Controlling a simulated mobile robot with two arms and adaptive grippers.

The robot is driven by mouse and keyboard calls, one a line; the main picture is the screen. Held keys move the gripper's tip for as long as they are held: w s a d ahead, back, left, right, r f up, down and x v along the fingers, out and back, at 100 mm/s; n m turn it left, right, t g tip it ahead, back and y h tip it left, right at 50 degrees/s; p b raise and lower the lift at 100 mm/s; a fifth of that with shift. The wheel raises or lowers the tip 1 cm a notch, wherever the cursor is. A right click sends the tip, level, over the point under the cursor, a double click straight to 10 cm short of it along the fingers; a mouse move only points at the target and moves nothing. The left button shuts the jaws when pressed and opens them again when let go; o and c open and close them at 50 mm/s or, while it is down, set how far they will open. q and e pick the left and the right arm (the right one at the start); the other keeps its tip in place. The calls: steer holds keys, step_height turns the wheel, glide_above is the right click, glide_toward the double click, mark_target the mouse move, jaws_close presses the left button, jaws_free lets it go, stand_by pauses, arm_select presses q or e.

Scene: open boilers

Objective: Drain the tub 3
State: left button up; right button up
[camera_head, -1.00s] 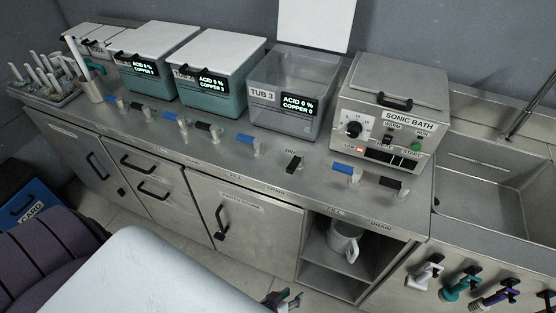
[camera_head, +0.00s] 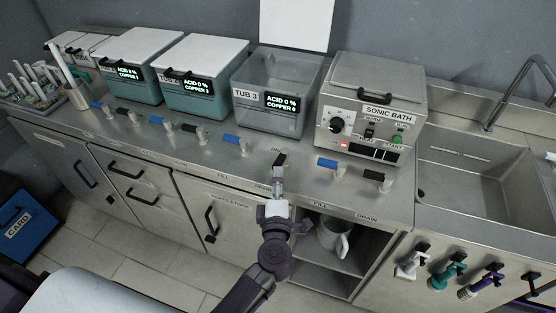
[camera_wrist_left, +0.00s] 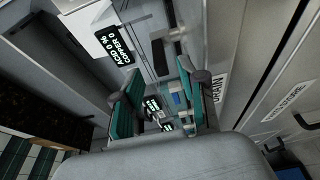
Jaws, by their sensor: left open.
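Tub 3 (camera_head: 277,88) is a clear grey box on the steel counter, and its display reads acid 0 % and copper 0. The display also shows in the left wrist view (camera_wrist_left: 113,44). A black-handled drain valve (camera_head: 279,158) stands on the counter in front of the tub. A blue-handled valve (camera_head: 231,139) is to its left. My left gripper (camera_head: 277,186) is open and empty at the counter's front edge, just in front of the black handle. In the left wrist view its teal fingers (camera_wrist_left: 158,100) are apart, and a dark handle (camera_wrist_left: 160,54) lies beyond them. My right gripper is not in view.
The sonic bath (camera_head: 370,105) stands right of Tub 3, with blue and black valves (camera_head: 327,163) before it. A sink (camera_head: 470,175) is further right. Two teal tubs (camera_head: 204,90) stand left. An open shelf with a mug (camera_head: 333,238) is below the counter.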

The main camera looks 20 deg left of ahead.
mark_target(278, 161)
arm_select(q)
steer(key=x, duration=0.6)
steer(key=shift+w, duration=0.15)
steer(key=shift+c, duration=0.2)
jaws_close()
